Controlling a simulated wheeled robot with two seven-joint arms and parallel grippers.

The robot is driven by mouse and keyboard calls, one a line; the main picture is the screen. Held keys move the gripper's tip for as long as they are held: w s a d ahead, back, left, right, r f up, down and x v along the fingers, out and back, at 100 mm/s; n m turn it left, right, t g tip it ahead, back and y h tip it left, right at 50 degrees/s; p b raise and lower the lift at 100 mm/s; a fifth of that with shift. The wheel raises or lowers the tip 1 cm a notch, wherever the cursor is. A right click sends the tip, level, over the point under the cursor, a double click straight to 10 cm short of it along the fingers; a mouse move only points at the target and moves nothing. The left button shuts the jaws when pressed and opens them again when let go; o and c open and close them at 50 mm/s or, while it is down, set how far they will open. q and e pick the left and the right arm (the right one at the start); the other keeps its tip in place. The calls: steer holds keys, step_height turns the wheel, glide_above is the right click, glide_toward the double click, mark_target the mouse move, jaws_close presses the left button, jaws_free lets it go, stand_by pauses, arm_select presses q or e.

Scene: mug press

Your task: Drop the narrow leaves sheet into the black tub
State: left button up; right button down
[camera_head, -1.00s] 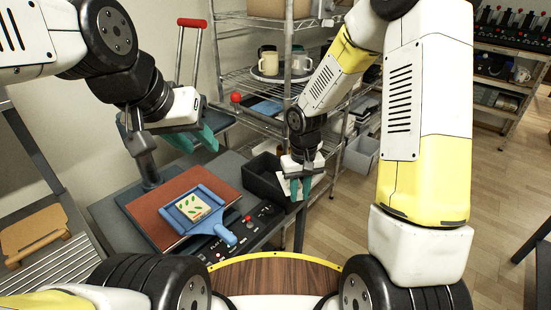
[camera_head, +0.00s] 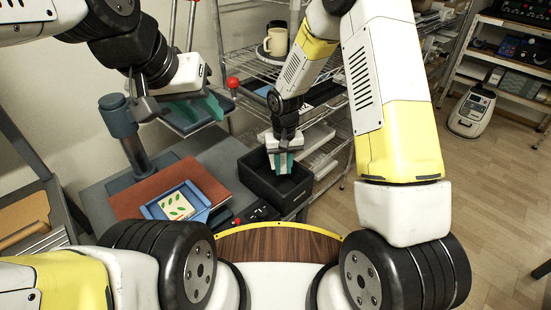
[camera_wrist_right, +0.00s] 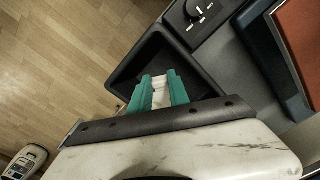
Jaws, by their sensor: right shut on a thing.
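My right gripper (camera_head: 283,163) points down over the black tub (camera_head: 300,206), its fingertips at the tub's mouth. The tub also shows in the right wrist view (camera_wrist_right: 128,75), around and beyond the fingertips. My left gripper (camera_head: 197,108) is open and empty, above the back of the bench. A pale sheet with green leaves (camera_head: 176,206) lies in a blue frame (camera_head: 205,203) on the red-brown board.
The red-brown board (camera_head: 150,192) lies on the grey bench beside a metal post (camera_head: 125,130). A wire shelf with a mug (camera_head: 276,42) stands behind. Open floor lies to the right.

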steer(key=shift+f, duration=0.95)
steer(key=c, duration=1.2)
jaws_free()
steer(key=shift+o, duration=0.2)
steer(key=shift+r, duration=0.15)
step_height(320, 180, up, 8)
steer(key=shift+f, duration=0.2)
steer(key=shift+r, duration=0.1)
